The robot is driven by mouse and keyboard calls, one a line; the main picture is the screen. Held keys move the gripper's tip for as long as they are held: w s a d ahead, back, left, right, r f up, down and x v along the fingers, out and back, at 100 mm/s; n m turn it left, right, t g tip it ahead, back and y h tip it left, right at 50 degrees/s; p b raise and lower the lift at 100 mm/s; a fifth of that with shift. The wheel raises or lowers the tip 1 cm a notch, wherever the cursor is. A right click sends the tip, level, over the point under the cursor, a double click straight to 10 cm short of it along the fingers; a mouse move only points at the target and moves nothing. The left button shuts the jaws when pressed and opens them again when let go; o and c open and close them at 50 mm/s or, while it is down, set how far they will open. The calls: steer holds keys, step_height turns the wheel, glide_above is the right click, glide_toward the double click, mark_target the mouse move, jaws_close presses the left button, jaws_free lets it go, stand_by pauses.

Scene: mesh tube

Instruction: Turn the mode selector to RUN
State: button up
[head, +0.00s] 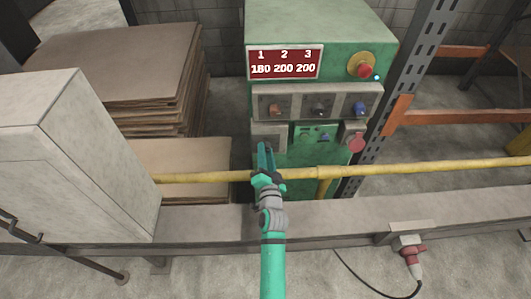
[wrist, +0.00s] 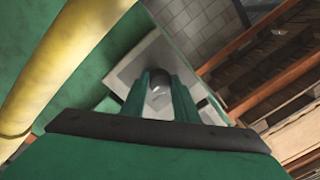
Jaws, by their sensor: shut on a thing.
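The green control cabinet (head: 320,25) stands upright at the back centre of the head view. A light grey plate (head: 268,132) is at its lower left, mostly behind my fingertips. In the wrist view, my gripper (wrist: 160,88) has its two green fingers shut on a rounded grey knob (wrist: 159,97) in front of a light grey plate (wrist: 130,68). I take this knob to be the mode selector; its pointer and any RUN lettering cannot be made out. My gripper (head: 266,150) also shows in the head view, reaching over the yellow pipe.
A yellow pipe (head: 420,167) crosses in front of the cabinet. A red button (head: 364,70) is upper right. A grey box (head: 85,160) and cardboard stacks (head: 130,70) stand left.

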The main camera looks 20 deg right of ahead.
steer(key=shift+m, duration=0.3)
steer(key=o, duration=1.1)
steer(key=shift+c, duration=0.2)
steer(key=shift+s, duration=0.1)
steer(key=shift+s, duration=0.1)
steer(key=v, duration=1)
steer(key=shift+s+a, duration=0.15)
steer(key=shift+s, duration=0.2)
